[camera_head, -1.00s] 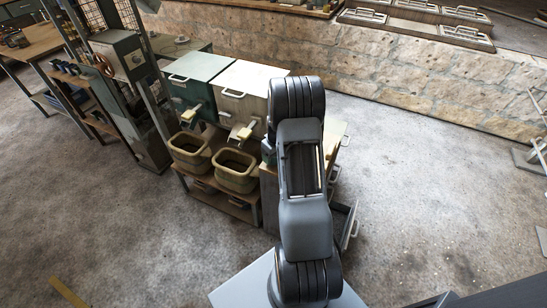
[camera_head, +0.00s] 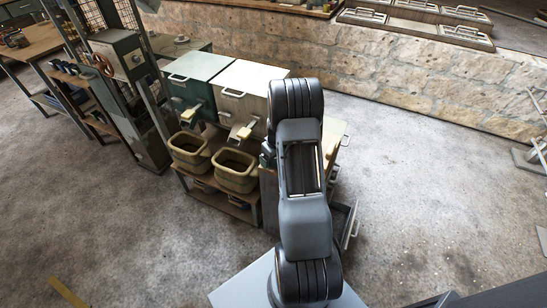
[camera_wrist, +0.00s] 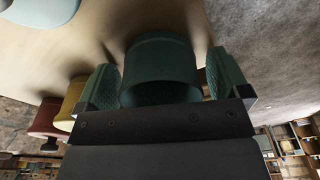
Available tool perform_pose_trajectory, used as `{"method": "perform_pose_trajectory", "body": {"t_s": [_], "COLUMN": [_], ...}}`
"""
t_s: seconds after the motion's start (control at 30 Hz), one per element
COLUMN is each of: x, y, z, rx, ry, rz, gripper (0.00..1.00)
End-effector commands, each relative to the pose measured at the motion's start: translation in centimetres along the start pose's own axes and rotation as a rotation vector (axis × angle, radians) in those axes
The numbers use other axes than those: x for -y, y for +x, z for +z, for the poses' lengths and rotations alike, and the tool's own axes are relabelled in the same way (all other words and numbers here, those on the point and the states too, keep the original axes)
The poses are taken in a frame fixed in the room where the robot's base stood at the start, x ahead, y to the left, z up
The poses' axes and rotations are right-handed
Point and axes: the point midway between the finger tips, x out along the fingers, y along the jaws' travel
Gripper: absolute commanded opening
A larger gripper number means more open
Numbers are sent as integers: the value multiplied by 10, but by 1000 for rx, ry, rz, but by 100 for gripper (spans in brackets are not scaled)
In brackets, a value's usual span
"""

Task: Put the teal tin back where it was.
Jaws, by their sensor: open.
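The teal tin (camera_wrist: 160,62) shows in the wrist view on a pale wooden surface (camera_wrist: 115,22). My gripper (camera_wrist: 164,70) is open, with one ribbed teal finger on each side of the tin. The tin is between the fingers. The right finger looks slightly apart from it; I cannot tell whether the left one touches. The tin's lower part in the picture is hidden by the dark gripper body. In the head view my arm hides the gripper and most of the wooden top it is at.
In the head view two tan bins (camera_head: 190,150) (camera_head: 234,170) stand left of my arm, below teal and white boxes (camera_head: 193,80) (camera_head: 243,95).

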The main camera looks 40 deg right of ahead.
Motion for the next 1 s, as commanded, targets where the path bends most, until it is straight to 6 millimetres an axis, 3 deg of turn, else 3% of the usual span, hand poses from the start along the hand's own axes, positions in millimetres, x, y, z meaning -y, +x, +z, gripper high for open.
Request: {"method": "perform_pose_trajectory", "body": {"t_s": [0.17, 0.6, 0.83, 0.93, 1.0], "x": [-1, 0, 1, 13, 33], "y": [-13, -93, -118, -133, -151], "z": [-1, -1, -1, -2, -3], "rx": [-3, -2, -2, -7, -16], "ry": [0, 0, 0, -1, 2], "rz": [2, 1, 1, 5, 11], "gripper": [94, 94, 94, 94, 94]}}
